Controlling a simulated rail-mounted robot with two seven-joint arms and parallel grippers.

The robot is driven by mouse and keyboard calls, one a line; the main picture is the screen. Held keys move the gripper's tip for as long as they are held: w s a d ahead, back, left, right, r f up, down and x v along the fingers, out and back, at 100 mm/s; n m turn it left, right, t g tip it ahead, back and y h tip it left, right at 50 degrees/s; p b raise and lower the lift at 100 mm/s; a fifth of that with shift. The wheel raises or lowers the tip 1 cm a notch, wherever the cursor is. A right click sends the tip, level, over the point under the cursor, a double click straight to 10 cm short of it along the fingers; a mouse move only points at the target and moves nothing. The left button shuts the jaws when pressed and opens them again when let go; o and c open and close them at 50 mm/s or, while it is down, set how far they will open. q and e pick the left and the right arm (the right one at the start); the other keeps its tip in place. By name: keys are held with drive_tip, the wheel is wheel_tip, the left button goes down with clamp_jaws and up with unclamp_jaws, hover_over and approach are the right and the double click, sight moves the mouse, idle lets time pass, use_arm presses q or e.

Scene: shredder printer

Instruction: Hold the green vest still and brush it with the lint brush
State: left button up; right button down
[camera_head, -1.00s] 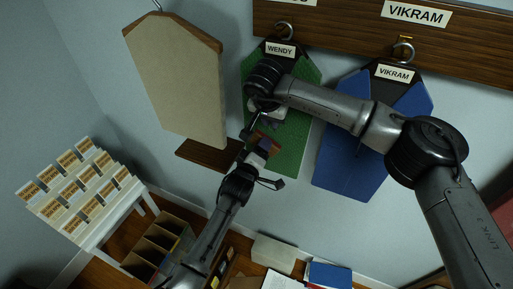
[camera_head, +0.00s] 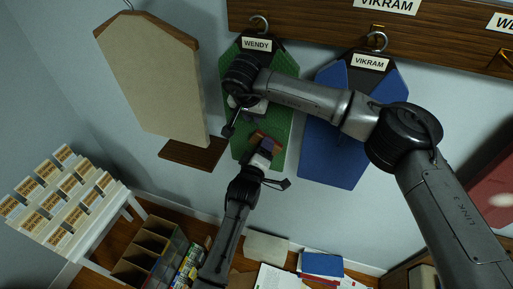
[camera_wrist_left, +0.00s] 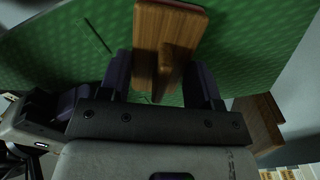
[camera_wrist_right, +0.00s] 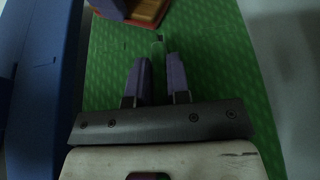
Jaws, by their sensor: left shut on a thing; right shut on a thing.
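The green vest (camera_head: 285,68) hangs on the wall under a WENDY tag. It also fills much of both wrist views (camera_wrist_left: 60,45) (camera_wrist_right: 215,75). My right gripper (camera_head: 243,103) is in front of its middle, shut on a small bit of green cloth (camera_wrist_right: 158,48). My left gripper (camera_head: 260,160) is at the vest's lower part, shut on the wooden handle of the lint brush (camera_head: 266,141). In the left wrist view the brush (camera_wrist_left: 170,28) has a reddish edge and lies over the vest; I cannot tell whether it touches. A thin dark line marks the cloth nearby.
A blue vest (camera_head: 345,150) tagged VIKRAM hangs to the right, partly behind my right arm. A beige board (camera_head: 155,80) hangs at the left above a brown ledge (camera_head: 195,155). White card racks (camera_head: 60,205), a divided box (camera_head: 145,255) and papers (camera_head: 280,278) are below.

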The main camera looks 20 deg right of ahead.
use_arm(q)
drive_tip(key=shift+s+d, duration=0.15)
drive_tip(key=shift+d, duration=0.05)
drive_tip(key=shift+w+a, duration=1.35)
drive_tip(key=shift+a, duration=0.2)
drive_tip(key=shift+w+a, duration=1.3)
drive_tip(key=shift+a, duration=0.25)
drive_tip(key=v, duration=0.7)
drive_tip(key=shift+r, duration=0.1)
use_arm(e)
drive_tip(key=c, duration=1)
unclamp_jaws()
drive_tip(key=shift+r, duration=0.15)
